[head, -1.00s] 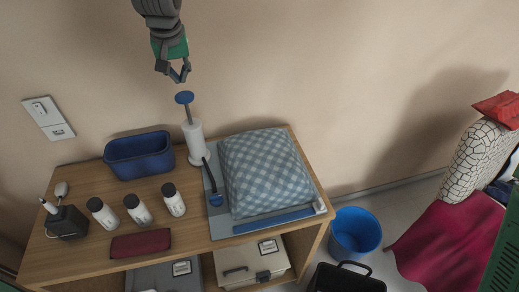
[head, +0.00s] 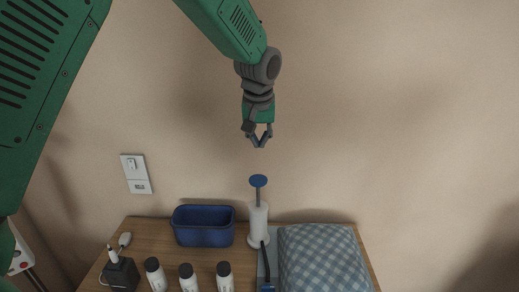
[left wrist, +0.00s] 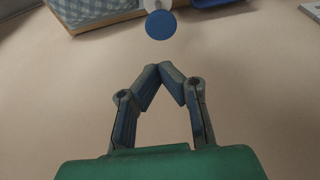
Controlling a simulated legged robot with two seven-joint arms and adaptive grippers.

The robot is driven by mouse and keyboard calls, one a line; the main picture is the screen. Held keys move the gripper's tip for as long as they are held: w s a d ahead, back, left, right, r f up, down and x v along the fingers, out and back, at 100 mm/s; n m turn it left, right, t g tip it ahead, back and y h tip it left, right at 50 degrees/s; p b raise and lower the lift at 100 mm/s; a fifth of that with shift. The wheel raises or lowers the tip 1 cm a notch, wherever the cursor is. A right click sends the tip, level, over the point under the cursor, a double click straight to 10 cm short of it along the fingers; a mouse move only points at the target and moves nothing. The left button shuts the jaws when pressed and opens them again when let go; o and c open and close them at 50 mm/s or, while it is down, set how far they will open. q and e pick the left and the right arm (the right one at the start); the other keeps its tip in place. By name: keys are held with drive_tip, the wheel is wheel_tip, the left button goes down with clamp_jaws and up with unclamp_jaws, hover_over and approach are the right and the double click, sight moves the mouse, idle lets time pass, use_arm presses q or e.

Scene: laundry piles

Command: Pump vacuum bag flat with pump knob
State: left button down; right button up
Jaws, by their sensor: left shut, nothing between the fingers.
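The pump is a white cylinder (head: 258,222) standing upright on the wooden cabinet top, with a round blue knob (head: 258,181) raised on a thin rod. The knob also shows in the left wrist view (left wrist: 160,25), just beyond the fingertips. A dark hose runs down from the pump beside the vacuum bag. The bag (head: 318,262) is puffed up, blue-and-white checked, and cut off by the lower edge of the head view. My left gripper (head: 259,145) is above the knob, apart from it, shut and empty; it also shows in the left wrist view (left wrist: 160,68). My right gripper is not in view.
A blue bin (head: 204,240) stands left of the pump. Dark-capped white bottles (head: 188,278) and a black charger block (head: 121,273) are at the front left. A wall outlet (head: 136,174) is at left.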

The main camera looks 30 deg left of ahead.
use_arm(q)
drive_tip(key=p, duration=0.2)
hover_over(258, 198)
drive_tip(key=f, duration=1.1)
drive_tip(key=shift+a, duration=0.3)
drive_tip(key=shift+d+f, duration=0.2)
drive_tip(key=shift+f, duration=0.25)
drive_tip(key=shift+d, duration=0.3)
drive_tip(key=f+b, duration=0.1)
drive_tip(key=f, duration=0.1)
drive_tip(key=f+b, duration=0.1)
drive_tip(key=f, duration=0.2)
drive_tip(key=f+b, duration=0.1)
drive_tip(key=f, duration=0.2)
drive_tip(key=shift+a+f+b, duration=0.15)
drive_tip(key=shift+a+b, duration=0.1)
drive_tip(key=shift+b, duration=0.05)
drive_tip(key=shift+s+d, duration=0.15)
